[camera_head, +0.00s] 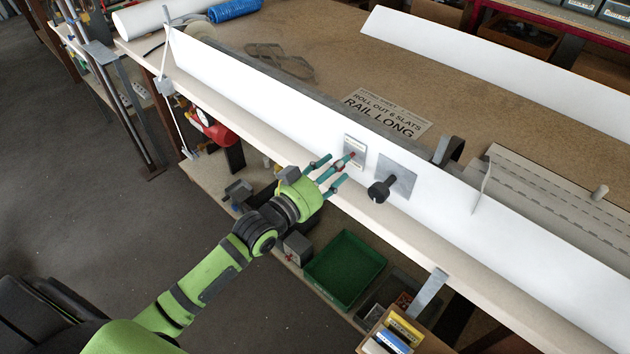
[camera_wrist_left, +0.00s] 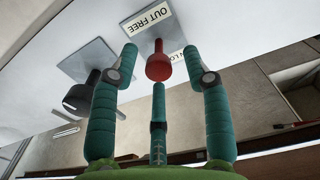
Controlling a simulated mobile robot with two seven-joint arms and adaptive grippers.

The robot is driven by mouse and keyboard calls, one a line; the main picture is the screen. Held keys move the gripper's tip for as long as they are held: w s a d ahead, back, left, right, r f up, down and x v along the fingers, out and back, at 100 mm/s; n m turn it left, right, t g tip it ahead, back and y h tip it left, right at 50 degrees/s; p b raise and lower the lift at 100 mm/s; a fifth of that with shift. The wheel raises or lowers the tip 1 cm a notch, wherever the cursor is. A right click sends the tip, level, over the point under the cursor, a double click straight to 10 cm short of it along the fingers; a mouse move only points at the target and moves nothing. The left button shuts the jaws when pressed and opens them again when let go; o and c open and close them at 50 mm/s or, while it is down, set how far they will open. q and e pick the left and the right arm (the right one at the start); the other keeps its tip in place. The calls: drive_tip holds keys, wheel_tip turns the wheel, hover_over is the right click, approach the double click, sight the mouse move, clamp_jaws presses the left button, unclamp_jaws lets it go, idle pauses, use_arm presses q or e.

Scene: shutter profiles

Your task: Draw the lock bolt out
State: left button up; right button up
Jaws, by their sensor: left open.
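The lock bolt's red knob (camera_wrist_left: 158,66) sticks out from a small grey plate whose label (camera_wrist_left: 147,18) reads "OUT FREE". In the head view a bit of red (camera_head: 352,154) shows by the fingertips, in front of the labelled plate (camera_head: 355,143) on the white upright rail (camera_head: 300,118). My left gripper (camera_head: 338,167) is open. In the left wrist view its three teal fingers (camera_wrist_left: 160,76) are spread around the line to the red knob, with a gap visible on both sides of it. My right gripper is not in view.
A black knob (camera_head: 379,191) on a larger grey plate (camera_head: 400,173) stands close to the right of the bolt; it also shows in the left wrist view (camera_wrist_left: 80,97). Below the bench are a green crate (camera_head: 344,268) and a box of coloured packs (camera_head: 398,330). Grey floor lies left.

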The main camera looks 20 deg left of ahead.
use_arm(q)
drive_tip(key=v, duration=1)
drive_tip(key=shift+s, duration=0.4)
drive_tip(key=shift+a+r, duration=0.1)
drive_tip(key=shift+a, duration=0.05)
drive_tip(key=s+a+f+n+g+y, duration=0.1)
drive_tip(key=s+a+f+g+y, duration=0.15)
drive_tip(key=f, duration=0.85)
drive_tip(key=s+a+f+n+g+y, duration=0.1)
drive_tip(key=s+a+f+g, duration=0.15)
drive_tip(key=f, duration=0.95)
drive_tip(key=s+a+f+g+y, duration=0.15)
drive_tip(key=s+f, duration=0.25)
drive_tip(key=f, duration=0.7)
drive_tip(key=s+d+f+g, duration=0.1)
drive_tip(key=s+f+g, duration=0.2)
drive_tip(key=s+f, duration=0.3)
drive_tip(key=s+d+f+g, duration=0.2)
drive_tip(key=s+f, duration=0.4)
drive_tip(key=s, duration=0.6)
drive_tip(key=s+d+f+g+y, duration=0.1)
drive_tip(key=s+f+g, duration=0.3)
drive_tip(key=s, duration=0.5)
drive_tip(key=shift+s+d+f, duration=0.2)
drive_tip(key=shift+d+f, duration=0.2)
drive_tip(key=shift+f, duration=0.5)
